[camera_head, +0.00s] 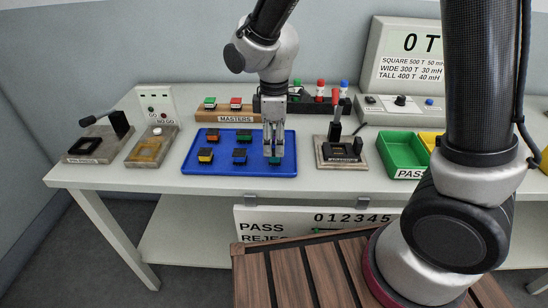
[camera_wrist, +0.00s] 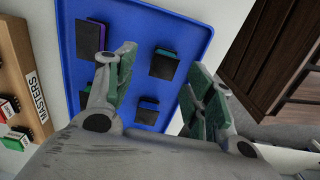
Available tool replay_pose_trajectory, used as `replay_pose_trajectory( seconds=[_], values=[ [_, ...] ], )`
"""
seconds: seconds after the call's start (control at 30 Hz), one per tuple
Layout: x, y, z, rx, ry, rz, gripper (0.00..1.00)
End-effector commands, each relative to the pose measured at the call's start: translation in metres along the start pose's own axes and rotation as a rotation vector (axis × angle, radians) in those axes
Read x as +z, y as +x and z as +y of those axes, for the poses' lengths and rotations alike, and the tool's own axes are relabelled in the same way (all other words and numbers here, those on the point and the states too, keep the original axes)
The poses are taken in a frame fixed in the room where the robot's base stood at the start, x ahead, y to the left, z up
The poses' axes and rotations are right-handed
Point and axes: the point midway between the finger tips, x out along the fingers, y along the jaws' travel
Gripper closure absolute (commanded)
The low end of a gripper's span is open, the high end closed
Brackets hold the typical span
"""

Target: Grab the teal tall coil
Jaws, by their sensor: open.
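The teal coil (camera_head: 275,161) stands at the front right of the blue tray (camera_head: 284,171), a dark block with a teal top partly hidden by my fingers. In the wrist view it appears as a dark block with a green-teal edge (camera_wrist: 163,64), seen between my fingertips. My gripper (camera_head: 273,152) points down above it with fingers apart and nothing held. In the wrist view my gripper (camera_wrist: 163,60) has green pads on both fingers. I cannot tell whether the fingertips are beside the coil or still above it.
On the tray are a blue coil (camera_head: 239,156), a green coil (camera_head: 241,137), a yellow coil (camera_head: 205,155) and an orange coil (camera_head: 213,136). A purple coil (camera_wrist: 90,39) is close by. A lever fixture (camera_head: 340,150) stands right of the tray, the MASTERS rack (camera_head: 237,118) behind.

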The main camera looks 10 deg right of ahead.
Motion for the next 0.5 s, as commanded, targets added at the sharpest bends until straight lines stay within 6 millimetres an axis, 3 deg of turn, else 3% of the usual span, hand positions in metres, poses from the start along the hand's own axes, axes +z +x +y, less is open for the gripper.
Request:
replay_pose_trajectory(
  seconds=[0.2,0.5],
  values=[
    [0.002,0.033,-0.005,-0.002,0.000,-0.003,0.46],
    [0.001,0.039,-0.004,0.000,0.001,0.000,0.46]
  ],
)
